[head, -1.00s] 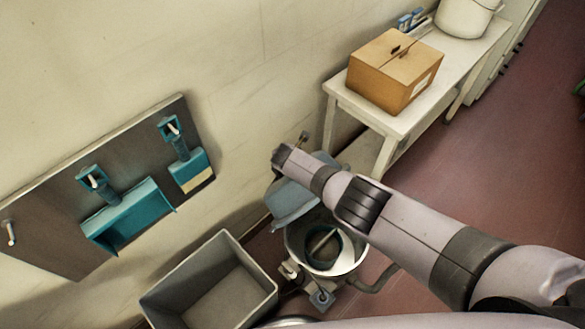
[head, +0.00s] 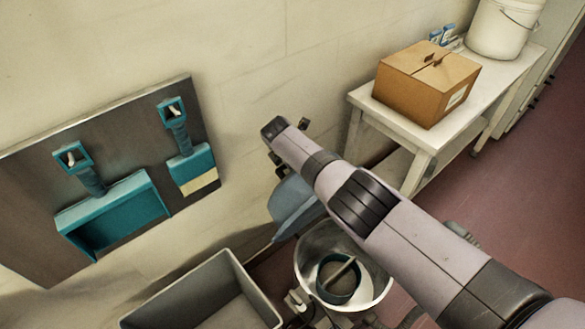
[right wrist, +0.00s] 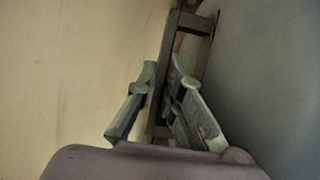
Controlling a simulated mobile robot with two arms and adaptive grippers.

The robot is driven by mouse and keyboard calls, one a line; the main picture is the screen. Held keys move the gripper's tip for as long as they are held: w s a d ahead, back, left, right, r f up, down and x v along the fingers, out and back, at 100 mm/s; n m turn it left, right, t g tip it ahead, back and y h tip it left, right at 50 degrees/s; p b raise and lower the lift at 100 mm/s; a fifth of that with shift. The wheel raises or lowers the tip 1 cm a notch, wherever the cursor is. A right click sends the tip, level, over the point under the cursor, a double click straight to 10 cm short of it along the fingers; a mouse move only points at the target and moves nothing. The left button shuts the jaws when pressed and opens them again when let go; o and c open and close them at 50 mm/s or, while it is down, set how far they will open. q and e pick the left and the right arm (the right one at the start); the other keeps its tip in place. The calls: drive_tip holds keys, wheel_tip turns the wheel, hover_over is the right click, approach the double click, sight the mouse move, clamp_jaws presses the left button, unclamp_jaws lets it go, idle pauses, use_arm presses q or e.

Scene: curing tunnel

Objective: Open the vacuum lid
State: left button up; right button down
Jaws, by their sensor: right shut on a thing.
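The vacuum lid (head: 291,207), blue-grey, stands raised at the back of the vacuum's drum and is partly hidden by my right arm. The round metal drum (head: 306,262) is open at the top, with a dark blue ring (head: 338,281) visible inside. My right gripper (head: 279,165) is at the lid's far side, mostly hidden behind my wrist. In the right wrist view its fingers (right wrist: 165,105) are closed around a dark bar (right wrist: 185,60) beside a broad grey surface (right wrist: 265,80), apparently the lid. My left gripper is out of view.
A grey bin (head: 200,290) stands left of the drum. A board (head: 110,130) with teal dustpans hangs on the wall. A white table (head: 425,145) carries a cardboard box (head: 427,85) and a white bucket (head: 500,28). Open red floor (head: 500,190) lies at right.

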drive_tip(key=shift+w+d+r, duration=0.15)
drive_tip(key=shift+w, duration=0.05)
drive_tip(key=c, duration=1.9)
unclamp_jaws()
drive_tip(key=shift+c, duration=0.2)
drive_tip(key=shift+o, duration=1.1)
drive_tip(key=shift+s, duration=0.1)
drive_tip(key=shift+s+a+r, duration=0.2)
drive_tip(key=shift+a+r, duration=0.1)
drive_tip(key=shift+r, duration=0.1)
drive_tip(key=v, duration=1.1)
